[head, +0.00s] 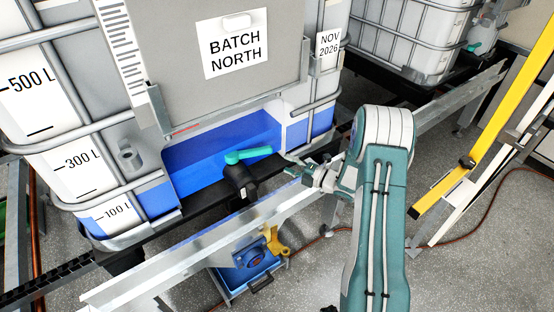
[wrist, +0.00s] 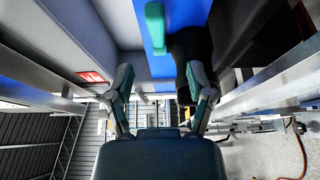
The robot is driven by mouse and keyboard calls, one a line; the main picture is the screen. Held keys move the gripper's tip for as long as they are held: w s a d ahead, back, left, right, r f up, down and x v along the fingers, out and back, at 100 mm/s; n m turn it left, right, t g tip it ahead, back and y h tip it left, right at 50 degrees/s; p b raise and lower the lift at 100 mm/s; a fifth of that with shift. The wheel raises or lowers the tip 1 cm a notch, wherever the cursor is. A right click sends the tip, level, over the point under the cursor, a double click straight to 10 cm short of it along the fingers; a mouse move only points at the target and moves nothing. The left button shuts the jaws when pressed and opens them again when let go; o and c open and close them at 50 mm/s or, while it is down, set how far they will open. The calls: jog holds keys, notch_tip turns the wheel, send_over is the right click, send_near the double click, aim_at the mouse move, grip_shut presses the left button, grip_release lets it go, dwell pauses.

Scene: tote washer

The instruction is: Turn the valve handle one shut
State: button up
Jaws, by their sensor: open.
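The teal valve handle (head: 250,154) lies on top of the black valve body (head: 239,181) at the foot of the batch north tank, pointing right toward my gripper. My gripper (head: 289,165) is open and empty, just right of the handle's free end, with a small gap. In the wrist view the handle (wrist: 155,28) shows upright at the top, ahead of and between my two fingers (wrist: 160,78). The black valve body (wrist: 190,55) is to its right there, partly behind the right finger.
The caged tank (head: 75,165) with its batch sign (head: 235,44) rises behind the valve. A metal rail (head: 200,255) runs in front and below. A blue tray (head: 240,285) with a yellow part (head: 275,241) sits on the floor. A yellow post (head: 490,125) stands at right.

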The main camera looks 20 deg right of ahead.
jog(key=shift+s+d, duration=0.15)
jog(key=shift+s, duration=0.1)
jog(key=c, duration=0.5)
jog(key=shift+a+r+m+t, duration=0.15)
jog(key=shift+a+m+t, duration=0.15)
jog(key=shift+a+m, duration=0.4)
grip_shut()
jog(key=m+t+h, duration=0.4)
jog(key=m+h, duration=0.9)
jog(key=m, duration=1.2)
send_near(260, 154)
jog(key=w, duration=0.7)
jog(key=shift+w+d, duration=0.1)
jog(key=shift+w, duration=0.3)
